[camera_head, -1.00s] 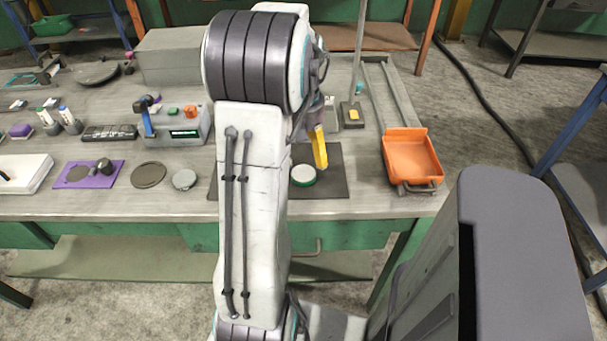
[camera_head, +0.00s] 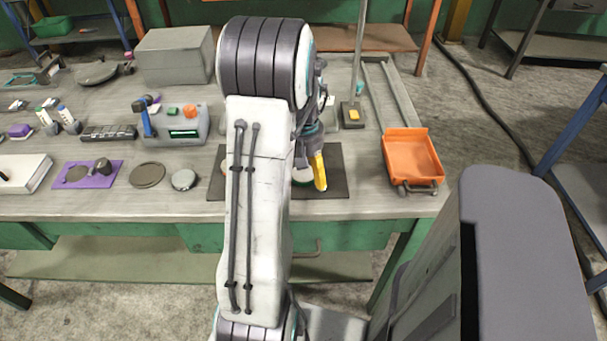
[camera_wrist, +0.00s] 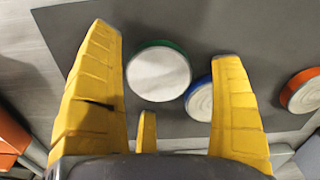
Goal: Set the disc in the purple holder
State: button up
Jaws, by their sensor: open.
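The purple holder (camera_head: 113,168) lies flat at the left of the bench, with a dark round patch and a black knob on it. In the wrist view, a white-topped disc with a green rim (camera_wrist: 160,73) lies on the dark mat (camera_wrist: 190,25), between my open yellow fingers. My gripper (camera_wrist: 167,45) holds nothing. A blue-rimmed disc (camera_wrist: 200,100) is partly behind the right finger, and an orange-rimmed disc (camera_wrist: 303,92) lies further right. In the head view, my gripper (camera_head: 318,172) is over the mat and hides most of the green-rimmed disc (camera_head: 302,178).
An orange tray (camera_head: 412,160) stands right of the mat. A grey control box (camera_head: 183,124), a dark round plate (camera_head: 148,175) and a small grey disc (camera_head: 184,180) lie between holder and mat. A thin pole on a base (camera_head: 353,115) stands behind the mat.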

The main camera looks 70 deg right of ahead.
jog(key=shift+c, duration=0.4)
jog(key=shift+r, duration=0.1)
jog(key=c, duration=1.3)
